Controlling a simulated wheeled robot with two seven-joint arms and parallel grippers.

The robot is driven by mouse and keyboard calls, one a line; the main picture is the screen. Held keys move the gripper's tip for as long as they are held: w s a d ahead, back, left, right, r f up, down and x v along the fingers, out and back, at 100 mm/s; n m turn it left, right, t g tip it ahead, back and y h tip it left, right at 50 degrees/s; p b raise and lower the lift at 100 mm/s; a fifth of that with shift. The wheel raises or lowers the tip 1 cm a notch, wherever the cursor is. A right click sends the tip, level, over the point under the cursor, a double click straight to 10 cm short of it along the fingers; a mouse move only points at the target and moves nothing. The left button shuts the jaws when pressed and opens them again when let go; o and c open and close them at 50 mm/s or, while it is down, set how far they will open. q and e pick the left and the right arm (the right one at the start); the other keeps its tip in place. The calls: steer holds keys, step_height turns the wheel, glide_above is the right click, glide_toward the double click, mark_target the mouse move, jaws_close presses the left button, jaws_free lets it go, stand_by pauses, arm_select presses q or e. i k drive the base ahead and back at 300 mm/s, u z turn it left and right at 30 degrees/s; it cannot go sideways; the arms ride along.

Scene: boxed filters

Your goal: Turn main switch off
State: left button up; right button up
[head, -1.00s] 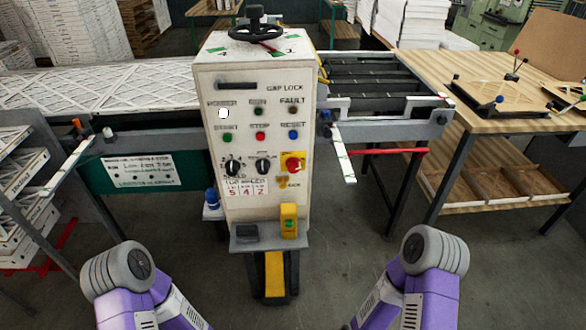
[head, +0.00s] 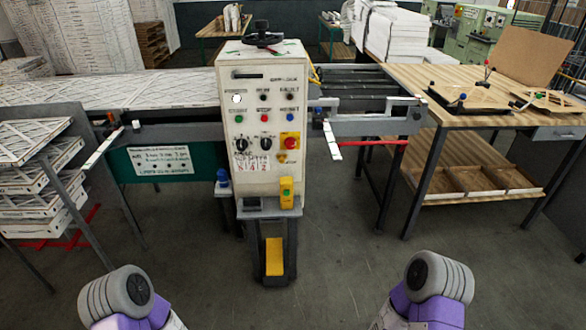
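The main switch (head: 290,142) looks like a red rotary knob on a yellow plate, on the right side of the white control cabinet (head: 246,190). The knob's exact angle is too small to read. A white lamp (head: 237,98) near the cabinet's upper left looks lit. Only purple and grey parts of my two arms show at the bottom left and bottom right, well short of the cabinet. Neither gripper is in view.
A yellow pedal (head: 274,256) stands at the cabinet's foot. Slatted rollers lie behind right. A wooden workbench (head: 410,75) stands right, a rack of framed filters (head: 38,185) left. The grey floor (head: 330,270) before the cabinet is clear.

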mark_target(291, 142)
steer(key=u, duration=0.8)
steer(key=i, duration=1.05)
steer(key=z, duration=0.55)
